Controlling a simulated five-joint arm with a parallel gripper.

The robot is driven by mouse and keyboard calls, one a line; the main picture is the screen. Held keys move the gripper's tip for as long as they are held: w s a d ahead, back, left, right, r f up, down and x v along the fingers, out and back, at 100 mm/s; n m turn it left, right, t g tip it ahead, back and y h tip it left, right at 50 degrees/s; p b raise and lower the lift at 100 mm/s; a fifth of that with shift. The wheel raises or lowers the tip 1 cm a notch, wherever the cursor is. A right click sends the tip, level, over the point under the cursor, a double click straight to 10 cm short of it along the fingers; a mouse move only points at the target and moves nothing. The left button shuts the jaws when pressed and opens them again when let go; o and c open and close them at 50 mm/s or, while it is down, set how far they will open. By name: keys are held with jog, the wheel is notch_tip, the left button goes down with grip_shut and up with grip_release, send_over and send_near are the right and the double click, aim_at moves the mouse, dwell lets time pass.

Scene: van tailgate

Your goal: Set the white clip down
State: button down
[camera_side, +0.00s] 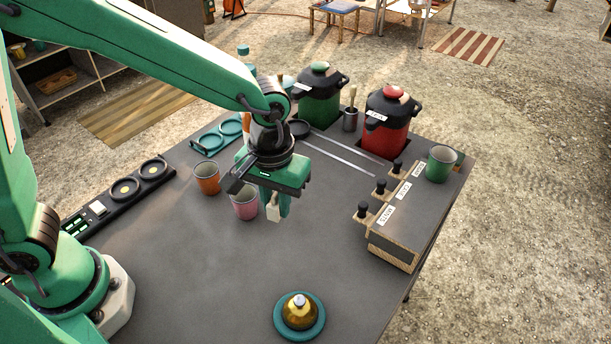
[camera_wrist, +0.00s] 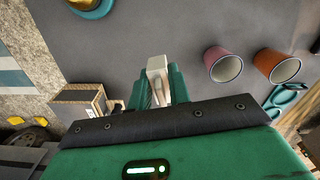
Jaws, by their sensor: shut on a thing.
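My gripper (camera_side: 277,207) hangs over the middle of the grey table (camera_side: 200,290), to the right of the pink cup. It is shut on the white clip (camera_side: 272,210), a small pale block that sticks out below the fingers. In the wrist view the white clip (camera_wrist: 157,66) sits between the green fingers of my gripper (camera_wrist: 158,88). The clip appears held above the table; the exact gap beneath it is hard to tell.
A pink cup (camera_side: 245,207) and an orange cup (camera_side: 207,180) stand close on the left. A brass bell (camera_side: 299,312) is at the front. A wooden box with knobs and labels (camera_side: 393,250), a green cup (camera_side: 440,165) and red (camera_side: 385,140) and green jugs (camera_side: 318,105) stand right and behind. The front-left table is clear.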

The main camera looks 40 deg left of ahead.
jog(key=w+a+n, duration=0.2)
jog(key=a+n, duration=0.5)
jog(key=a, duration=0.7)
jog(key=w+a+n, duration=0.3)
jog(key=a+n, duration=0.5)
jog(key=a, duration=0.6)
jog(key=shift+a+r, duration=0.1)
send_over(181, 156)
notch_tip(181, 156, down, 7)
jog(key=shift+f, duration=2)
jog(key=shift+f, duration=0.15)
jog(key=c, duration=1.3)
grip_release()
